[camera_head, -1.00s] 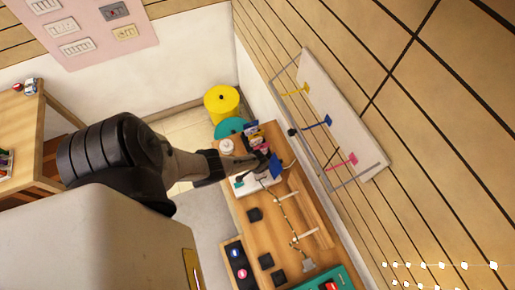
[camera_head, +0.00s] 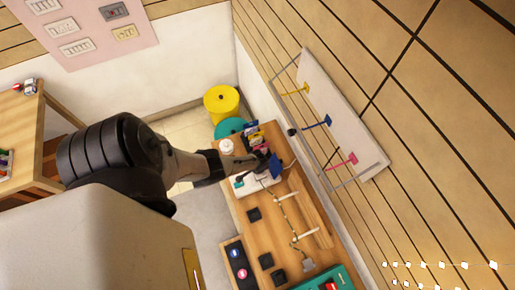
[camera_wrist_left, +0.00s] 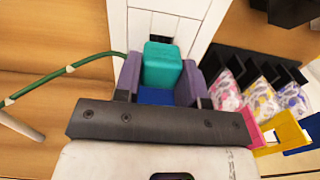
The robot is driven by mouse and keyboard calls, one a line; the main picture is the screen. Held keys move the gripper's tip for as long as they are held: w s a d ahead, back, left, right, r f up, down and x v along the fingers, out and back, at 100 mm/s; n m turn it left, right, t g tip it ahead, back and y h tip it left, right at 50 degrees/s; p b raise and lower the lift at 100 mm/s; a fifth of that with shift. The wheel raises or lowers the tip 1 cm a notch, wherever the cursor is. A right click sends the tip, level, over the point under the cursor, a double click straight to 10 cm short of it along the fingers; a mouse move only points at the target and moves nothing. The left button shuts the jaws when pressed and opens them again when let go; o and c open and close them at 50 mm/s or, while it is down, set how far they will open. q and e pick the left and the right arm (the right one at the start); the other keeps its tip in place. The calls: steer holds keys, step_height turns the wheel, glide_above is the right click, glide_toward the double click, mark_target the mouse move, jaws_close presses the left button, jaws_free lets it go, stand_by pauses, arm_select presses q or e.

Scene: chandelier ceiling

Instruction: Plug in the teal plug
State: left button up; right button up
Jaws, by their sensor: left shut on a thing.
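The teal plug (camera_wrist_left: 162,65) sits between the purple-grey fingers of my left gripper (camera_wrist_left: 157,82) in the left wrist view. The gripper is shut on it. Just beyond it lies a white power strip (camera_wrist_left: 190,8) with dark sockets. The plug overlaps the strip in the picture; I cannot tell whether its prongs are in a socket. In the head view my left gripper (camera_head: 264,163) is over the white strip (camera_head: 259,187) on the wooden bench, and the plug is too small to make out. My right gripper is not in view.
A green cable (camera_wrist_left: 70,68) runs off to the left in the wrist view. Pink, yellow and blue patterned packets (camera_wrist_left: 262,100) stand in a black rack to the right. In the head view, black blocks (camera_head: 254,214) and white pegs (camera_head: 308,233) occupy the bench.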

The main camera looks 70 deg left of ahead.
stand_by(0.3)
arm_select(q)
steer(key=shift+f+b, duration=0.65)
stand_by(0.5)
steer(key=o, duration=1.5)
steer(key=shift+c, duration=0.2)
steer(key=shift+r, duration=0.2)
